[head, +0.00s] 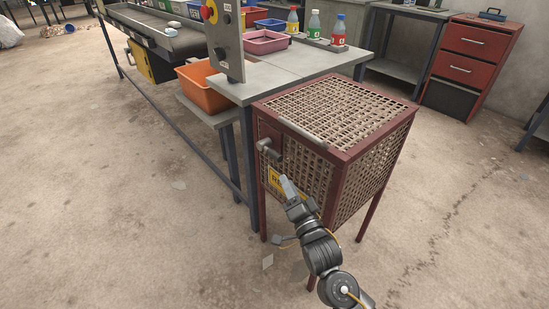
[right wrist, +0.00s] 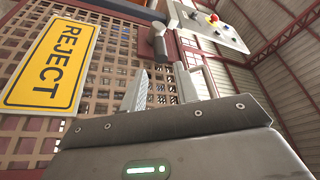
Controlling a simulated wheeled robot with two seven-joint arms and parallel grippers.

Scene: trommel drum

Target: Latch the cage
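The cage (head: 372,160) is a box of tan mesh in a dark red frame on legs. Its front carries a grey latch handle (head: 268,146) near the upper left corner and a yellow REJECT sign (head: 274,177). The front looks flush with the frame. My right gripper (head: 287,187) is just below the handle, in front of the sign. In the right wrist view its two fingers (right wrist: 160,92) stand apart with nothing between them. The handle's rounded end (right wrist: 158,42) is beyond the fingertips, apart from them. My left gripper is out of view.
A grey table (head: 300,62) with a control panel (head: 226,40), an orange bin (head: 205,88), a pink tray (head: 265,42) and bottles (head: 338,30) stands behind and left of the cage. A red drawer cabinet (head: 475,55) is at back right.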

